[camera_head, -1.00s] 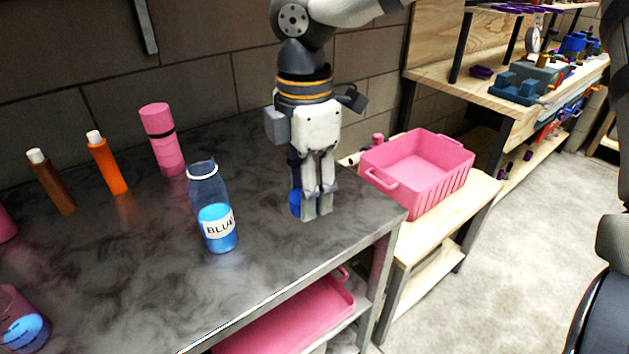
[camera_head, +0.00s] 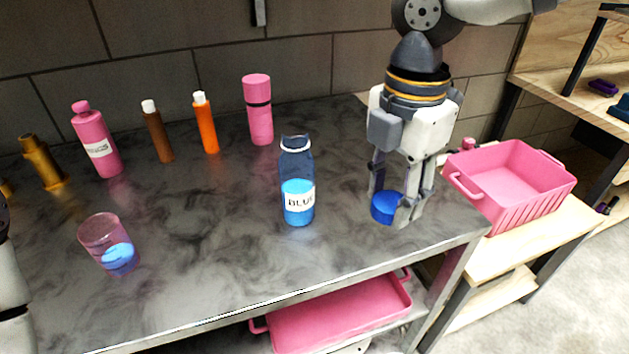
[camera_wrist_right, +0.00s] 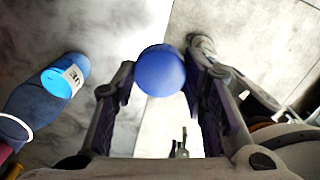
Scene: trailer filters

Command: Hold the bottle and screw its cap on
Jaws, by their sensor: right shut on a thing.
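The bottle (camera_head: 298,188) is clear dark blue with bright blue liquid and a label reading BLUE. It stands upright and uncapped on the dark marbled table, its white-ringed neck on top. It also shows in the right wrist view (camera_wrist_right: 68,76). The round blue cap (camera_head: 385,208) is to the right of the bottle, near the table's right end. My right gripper (camera_head: 398,212) points down, shut on the cap, which sits between its fingertips in the right wrist view (camera_wrist_right: 160,70). I cannot tell whether the cap touches the table. My left gripper is out of view.
A pink cup (camera_head: 101,232) with blue liquid stands front left. Several bottles, including an orange one (camera_head: 206,125) and a pink one (camera_head: 259,118), line the back. A pink crate (camera_head: 520,185) is on a lower wooden bench at right. The table between cup and bottle is clear.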

